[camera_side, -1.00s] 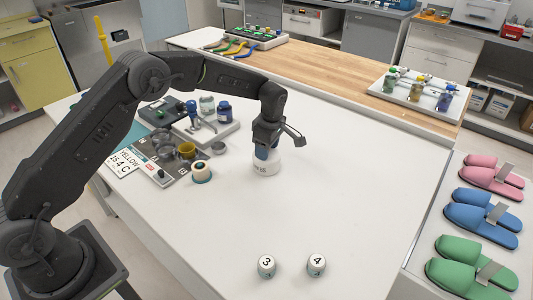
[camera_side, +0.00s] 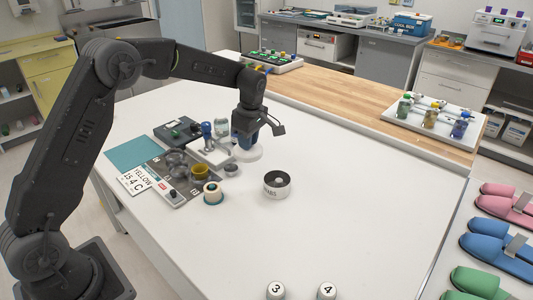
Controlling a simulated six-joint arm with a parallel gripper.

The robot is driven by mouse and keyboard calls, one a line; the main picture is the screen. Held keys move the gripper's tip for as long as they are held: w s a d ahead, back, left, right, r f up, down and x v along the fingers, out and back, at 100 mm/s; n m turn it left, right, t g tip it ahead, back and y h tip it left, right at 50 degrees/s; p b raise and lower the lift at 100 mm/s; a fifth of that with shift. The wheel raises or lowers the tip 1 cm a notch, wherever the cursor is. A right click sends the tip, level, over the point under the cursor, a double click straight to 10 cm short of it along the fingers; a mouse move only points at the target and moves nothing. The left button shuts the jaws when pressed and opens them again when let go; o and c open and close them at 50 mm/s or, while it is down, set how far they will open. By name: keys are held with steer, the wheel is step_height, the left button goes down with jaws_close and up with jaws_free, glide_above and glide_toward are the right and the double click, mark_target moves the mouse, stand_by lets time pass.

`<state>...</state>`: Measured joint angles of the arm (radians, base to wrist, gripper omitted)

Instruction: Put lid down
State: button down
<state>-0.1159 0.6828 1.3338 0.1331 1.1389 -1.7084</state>
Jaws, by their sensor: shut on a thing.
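My gripper (camera_side: 245,141) points down over the white table (camera_side: 340,190), shut on a round white lid (camera_side: 253,154). The lid is low, behind and left of the container; I cannot tell whether it touches the table. A short white round container (camera_side: 277,185) with dark lettering stands on the table, its top showing a dark opening. The fingers partly hide the lid, and the gripper covers part of the view toward the bottles behind it.
Numbered pieces 3 (camera_side: 276,290) and 4 (camera_side: 327,291) are at the front. The table's right side is clear.

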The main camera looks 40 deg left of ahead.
steer(key=shift+s+a+r, duration=0.5)
steer(key=shift+a+r, duration=0.1)
steer(key=shift+a, duration=0.25)
steer(key=s+d+f+m, duration=0.3)
steer(key=s+m, duration=0.2)
steer(key=s, duration=0.6)
glide_above(258, 220)
step_height(258, 220, down, 7)
steer(key=shift+d+f, duration=0.15)
steer(key=shift+f, duration=2.05)
steer(key=shift+f, duration=0.15)
steer(key=c, duration=1)
jaws_free()
steer(key=r, duration=0.4)
steer(key=d+r, duration=0.1)
steer(key=r, duration=0.7)
steer(key=shift+d+r, duration=0.2)
steer(key=shift+r, duration=0.05)
